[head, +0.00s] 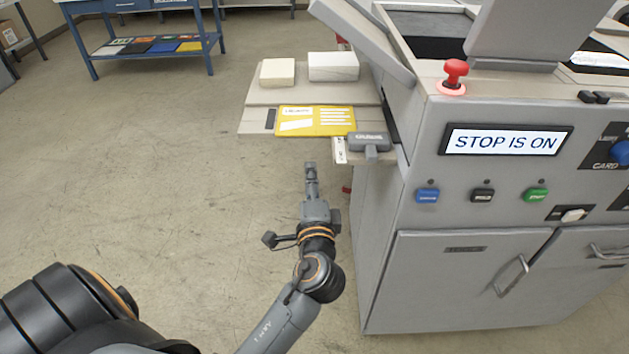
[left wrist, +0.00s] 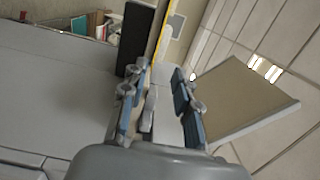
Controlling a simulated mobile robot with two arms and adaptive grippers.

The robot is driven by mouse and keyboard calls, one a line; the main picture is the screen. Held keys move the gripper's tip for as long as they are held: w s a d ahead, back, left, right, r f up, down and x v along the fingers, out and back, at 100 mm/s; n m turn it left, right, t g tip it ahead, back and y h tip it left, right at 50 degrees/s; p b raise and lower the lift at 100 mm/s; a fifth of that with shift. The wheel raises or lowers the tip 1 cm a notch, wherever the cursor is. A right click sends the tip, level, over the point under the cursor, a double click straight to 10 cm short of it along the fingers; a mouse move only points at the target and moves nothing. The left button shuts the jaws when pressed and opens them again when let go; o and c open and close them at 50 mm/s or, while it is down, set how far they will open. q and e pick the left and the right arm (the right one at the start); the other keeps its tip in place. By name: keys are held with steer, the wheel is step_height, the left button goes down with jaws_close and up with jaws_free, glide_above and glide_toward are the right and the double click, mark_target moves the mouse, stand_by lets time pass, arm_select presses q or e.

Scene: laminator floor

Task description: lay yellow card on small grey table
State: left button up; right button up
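The yellow card (head: 315,121), with white print, lies flat on a beige-grey shelf (head: 259,97) at the machine's left side. Its front edge is near the shelf's front edge. My left gripper (head: 310,168) is in front of and below the card in the head view, apart from it in the picture. In the left wrist view the left gripper (left wrist: 157,98) has its blue-padded fingers spread. A thin yellow edge (left wrist: 157,50), likely the card, shows beyond the gap. I cannot pick out a separate small grey table with certainty. My right gripper is not in view.
Two pale blocks (head: 277,72) (head: 333,66) sit behind the card. A grey handled piece (head: 370,142) is at its right front. The grey machine (head: 480,200), its display reading STOP IS ON, fills the right. A blue table (head: 150,45) stands far back. Floor at left is clear.

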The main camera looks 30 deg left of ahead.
arm_select(q)
steer(key=p, duration=0.2)
glide_toward(307, 136)
steer(key=x, duration=0.7)
steer(key=shift+w, duration=0.15)
steer(key=shift+w+a, duration=0.3)
steer(key=shift+w, duration=0.1)
jaws_close()
